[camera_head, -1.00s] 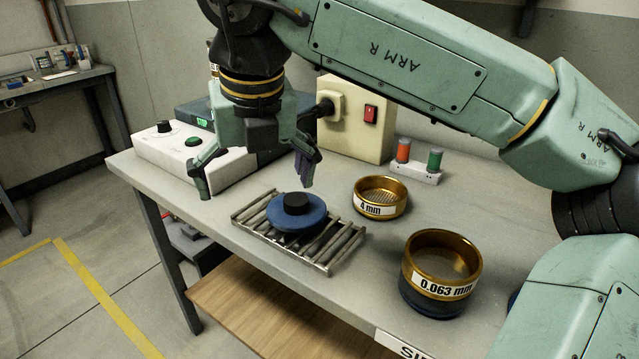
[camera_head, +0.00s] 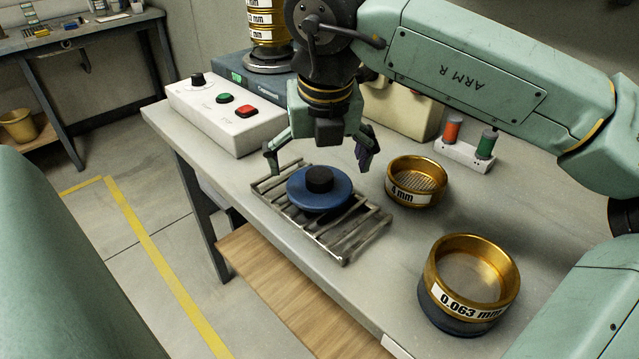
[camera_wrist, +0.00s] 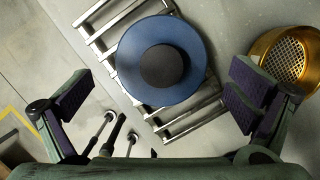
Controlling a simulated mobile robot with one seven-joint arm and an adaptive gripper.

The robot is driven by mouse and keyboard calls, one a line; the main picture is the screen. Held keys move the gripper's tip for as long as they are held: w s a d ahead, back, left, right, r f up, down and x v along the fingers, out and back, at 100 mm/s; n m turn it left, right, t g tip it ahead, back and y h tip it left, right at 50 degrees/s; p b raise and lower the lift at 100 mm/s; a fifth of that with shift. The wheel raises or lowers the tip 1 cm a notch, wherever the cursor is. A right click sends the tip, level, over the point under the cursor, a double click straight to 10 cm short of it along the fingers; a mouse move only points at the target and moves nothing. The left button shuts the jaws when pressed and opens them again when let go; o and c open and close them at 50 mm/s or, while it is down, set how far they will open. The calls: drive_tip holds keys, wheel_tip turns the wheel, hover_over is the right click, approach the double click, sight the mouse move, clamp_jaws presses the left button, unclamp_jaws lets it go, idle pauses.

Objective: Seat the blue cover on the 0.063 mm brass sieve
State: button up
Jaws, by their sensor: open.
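The blue cover (camera_head: 319,194) is a round disc with a black knob on top. It lies on a metal rack (camera_head: 345,248) near the bench's front edge. The 0.063 mm brass sieve (camera_head: 470,285) stands upright at the right of the bench, with a dark lower part under its brass ring and its top uncovered. My gripper (camera_head: 318,170) is open and empty, pointing down above and just behind the cover. In the wrist view the cover (camera_wrist: 160,62) lies ahead of and between the spread fingers, not touching them.
The 4 mm brass sieve (camera_head: 416,182) stands right of the rack and shows in the wrist view (camera_wrist: 290,58). A white control box (camera_head: 226,112) stands behind left. A holder with orange and green vials (camera_head: 467,152) is at the back right. Bare bench lies between the sieves.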

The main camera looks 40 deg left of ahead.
sight(319, 175)
drive_tip(key=shift+x, duration=1.9)
drive_tip(key=shift+d, duration=0.1)
drive_tip(key=shift+c, duration=0.6)
drive_tip(key=shift+s, duration=0.1)
drive_tip(key=c, duration=0.9)
drive_tip(key=shift+c, duration=0.3)
drive_tip(key=shift+r, duration=0.15)
